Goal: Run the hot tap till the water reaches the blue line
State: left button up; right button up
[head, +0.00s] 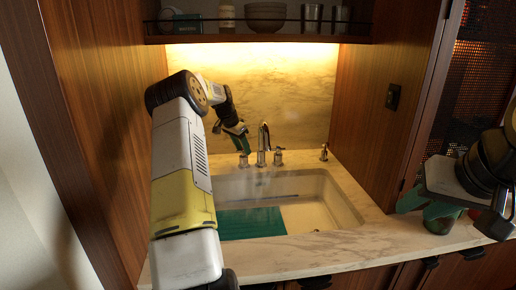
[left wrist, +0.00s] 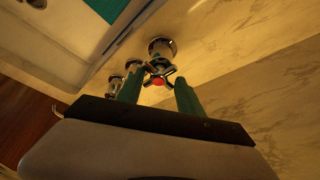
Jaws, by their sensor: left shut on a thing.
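The hot tap handle (head: 244,161) stands left of the curved spout (head: 263,140) behind the sink. In the left wrist view it is a metal cross handle with a red centre (left wrist: 158,79). My left gripper (left wrist: 158,92) has its green fingers on either side of the handle, shut on it; it shows small in the head view (head: 241,144). The sink basin (head: 325,203) holds a flat teal panel (head: 250,223).
The other tap handle (head: 279,157) is right of the spout, with a small metal dispenser (head: 324,152) farther right. A shelf (head: 260,38) with bowls and cups hangs above. Wooden walls close both sides.

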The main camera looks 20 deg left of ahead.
pick_arm(q)
jog(key=shift+s+a+f, duration=0.1)
jog(key=shift+s+f, duration=0.1)
jog(key=o, duration=1.4)
jog(key=shift+r, duration=0.1)
jog(key=shift+r, duration=0.1)
jog(key=shift+a+r, duration=0.1)
jog(key=shift+r, duration=0.25)
jog(key=v, duration=0.7)
jog(key=shift+f, duration=0.1)
